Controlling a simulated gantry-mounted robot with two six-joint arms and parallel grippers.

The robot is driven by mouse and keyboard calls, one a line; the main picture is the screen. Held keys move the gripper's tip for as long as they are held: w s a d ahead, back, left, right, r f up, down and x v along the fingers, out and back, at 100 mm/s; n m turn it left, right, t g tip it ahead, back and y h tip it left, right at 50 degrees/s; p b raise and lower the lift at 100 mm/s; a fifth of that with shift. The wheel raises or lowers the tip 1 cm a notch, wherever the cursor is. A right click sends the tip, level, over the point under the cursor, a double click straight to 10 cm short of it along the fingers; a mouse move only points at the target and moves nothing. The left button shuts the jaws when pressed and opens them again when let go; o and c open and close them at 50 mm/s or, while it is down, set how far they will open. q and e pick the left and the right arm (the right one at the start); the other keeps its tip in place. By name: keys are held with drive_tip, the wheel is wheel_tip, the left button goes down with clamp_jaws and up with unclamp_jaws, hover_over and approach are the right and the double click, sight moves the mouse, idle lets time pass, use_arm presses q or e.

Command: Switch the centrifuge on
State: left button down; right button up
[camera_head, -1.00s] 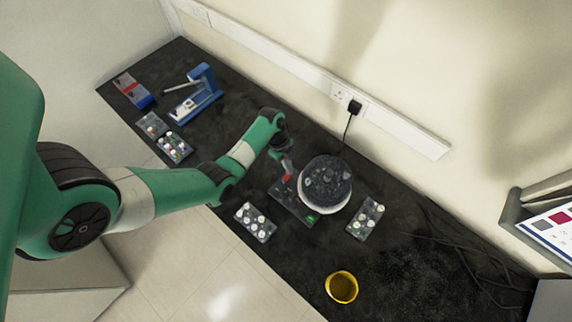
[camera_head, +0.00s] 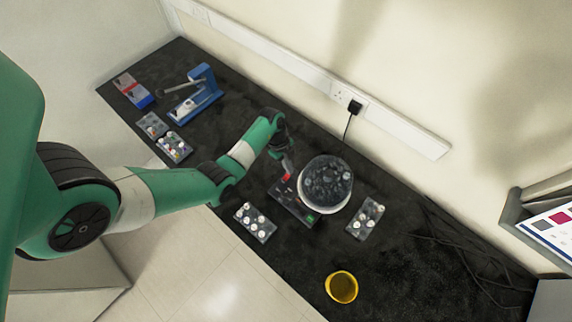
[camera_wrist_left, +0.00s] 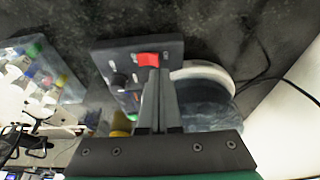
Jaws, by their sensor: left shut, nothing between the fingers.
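The centrifuge (camera_head: 325,184) stands on the dark bench, a round white-rimmed body with a dark round top. Its dark control panel (camera_head: 302,213) lies on its left front side and carries a lit green patch. A red switch (camera_wrist_left: 148,59) sits on the panel (camera_wrist_left: 106,58) in the left wrist view. My left gripper (camera_head: 287,172) is shut and empty, with its fingertips at the red switch; the wrist view shows the tips (camera_wrist_left: 152,72) right at it, and whether they touch I cannot tell. My right gripper is not in view.
Tube racks (camera_head: 256,222) and (camera_head: 366,218) stand on either side of the centrifuge. A yellow cup (camera_head: 341,287) stands near the front edge. A blue device (camera_head: 195,94) is at the far left. A black plug (camera_head: 355,106) sits in the wall socket, its cable running down behind the centrifuge.

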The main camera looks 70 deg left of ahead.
use_arm(q)
drive_tip(key=shift+f+b, duration=0.6)
drive_tip(key=shift+f, duration=0.4)
idle(0.8)
wheel_tip(320, 180, up, 5)
drive_tip(key=p, duration=0.6)
drive_tip(key=shift+r, duration=0.15)
idle(0.5)
